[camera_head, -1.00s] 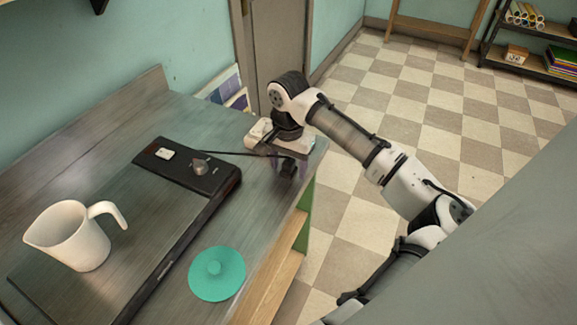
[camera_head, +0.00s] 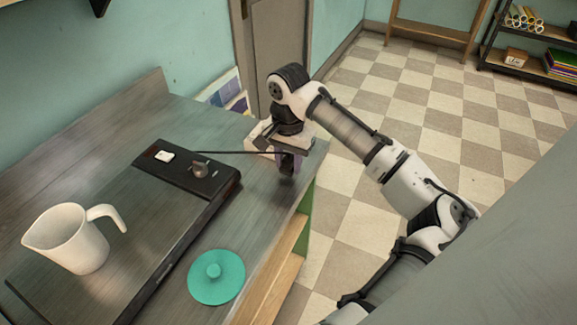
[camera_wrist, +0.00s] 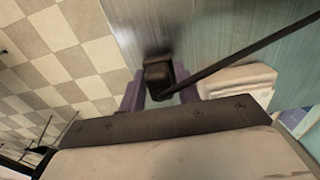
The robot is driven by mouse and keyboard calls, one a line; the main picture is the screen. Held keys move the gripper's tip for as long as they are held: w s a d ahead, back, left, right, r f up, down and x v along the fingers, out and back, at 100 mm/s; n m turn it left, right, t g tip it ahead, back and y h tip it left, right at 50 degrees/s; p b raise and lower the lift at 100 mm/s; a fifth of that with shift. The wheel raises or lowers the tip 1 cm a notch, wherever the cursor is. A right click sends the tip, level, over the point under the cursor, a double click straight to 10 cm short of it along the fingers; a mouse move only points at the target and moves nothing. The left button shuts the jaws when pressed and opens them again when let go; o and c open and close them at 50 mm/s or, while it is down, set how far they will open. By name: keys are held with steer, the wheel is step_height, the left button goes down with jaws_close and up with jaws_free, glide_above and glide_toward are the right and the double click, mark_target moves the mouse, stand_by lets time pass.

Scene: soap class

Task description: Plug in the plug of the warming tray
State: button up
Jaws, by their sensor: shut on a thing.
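The warming tray (camera_head: 105,235) is a dark flat slab on the table, with a black control panel (camera_head: 183,172) along its far edge carrying a white switch and a knob. Its dark cord (camera_head: 225,152) runs from the panel toward my gripper (camera_head: 289,163). In the wrist view, my gripper (camera_wrist: 160,90) has its purple fingers shut on the black plug (camera_wrist: 158,74), above the table near its right edge. A white block (camera_wrist: 237,80), perhaps the socket, lies beside the fingers. It is partly hidden behind my gripper in the head view (camera_head: 256,132).
A white jug (camera_head: 70,240) stands on the tray. Wall and a door (camera_head: 278,45) are behind the table, and tiled floor is to the right.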

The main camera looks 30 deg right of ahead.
mark_target(288, 156)
step_height(288, 156, up, 18)
steer(key=shift+b, duration=0.4)
steer(key=shift+w+f, duration=0.1)
stand_by(0.3)
